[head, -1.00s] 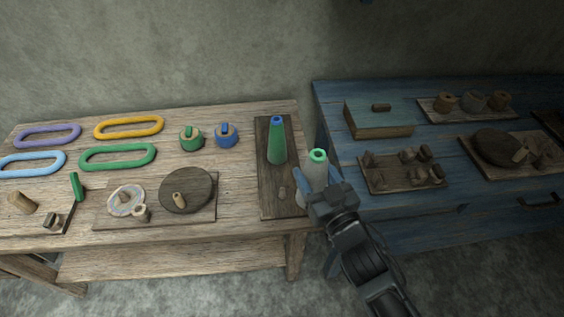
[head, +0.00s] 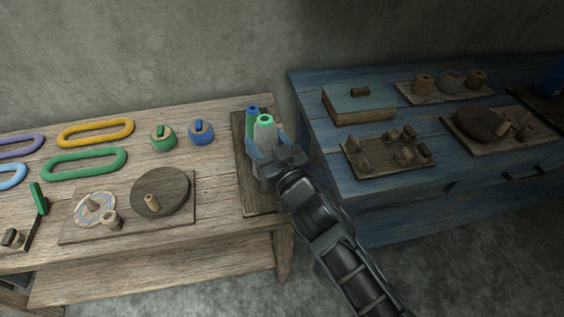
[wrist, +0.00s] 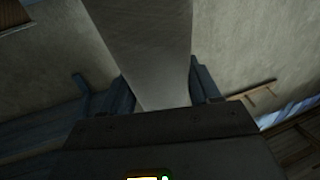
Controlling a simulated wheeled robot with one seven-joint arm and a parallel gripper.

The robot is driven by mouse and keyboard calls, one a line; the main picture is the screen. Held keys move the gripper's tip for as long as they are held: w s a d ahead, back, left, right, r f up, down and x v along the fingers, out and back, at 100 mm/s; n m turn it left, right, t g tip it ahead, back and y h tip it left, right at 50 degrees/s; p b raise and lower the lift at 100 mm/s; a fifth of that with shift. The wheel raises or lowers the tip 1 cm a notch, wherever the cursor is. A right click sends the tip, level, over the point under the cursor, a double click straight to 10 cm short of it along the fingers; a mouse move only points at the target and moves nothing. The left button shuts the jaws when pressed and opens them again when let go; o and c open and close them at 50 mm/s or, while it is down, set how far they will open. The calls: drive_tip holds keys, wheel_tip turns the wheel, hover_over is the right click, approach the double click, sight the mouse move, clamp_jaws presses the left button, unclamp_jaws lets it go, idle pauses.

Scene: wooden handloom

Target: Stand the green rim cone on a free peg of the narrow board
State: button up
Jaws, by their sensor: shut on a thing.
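The pale grey cone with the green rim (head: 265,134) is upright in my gripper (head: 270,157), which is shut on it. In the wrist view the cone's grey body (wrist: 145,45) rises between the two fingers. It stands over the narrow board (head: 258,203) at the right end of the light wooden table. A green cone with a blue rim (head: 252,111) stands at the back of that board, partly covered by the grey cone. The cone's foot and the board's front peg are hidden, so I cannot tell whether the cone touches board or peg.
Left on the table are a board with a dark disc (head: 160,191), green (head: 163,138) and blue (head: 201,132) round pieces, and several coloured loops. A blue table (head: 310,130) with a box (head: 357,105) and small wooden parts stands to the right.

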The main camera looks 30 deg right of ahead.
drive_tip(key=shift+w+a+f+b, duration=0.1)
drive_tip(key=shift+w+a+b, duration=0.3)
drive_tip(key=shift+w, duration=0.35)
wheel_tip(320, 180, down, 9)
drive_tip(key=b, duration=0.8)
drive_tip(key=o, duration=1.3)
drive_tip(key=shift+c, duration=0.2)
drive_tip(key=shift+s, duration=0.1)
drive_tip(key=s+b, duration=0.1)
drive_tip(key=s, duration=0.6)
drive_tip(key=shift+s, duration=0.35)
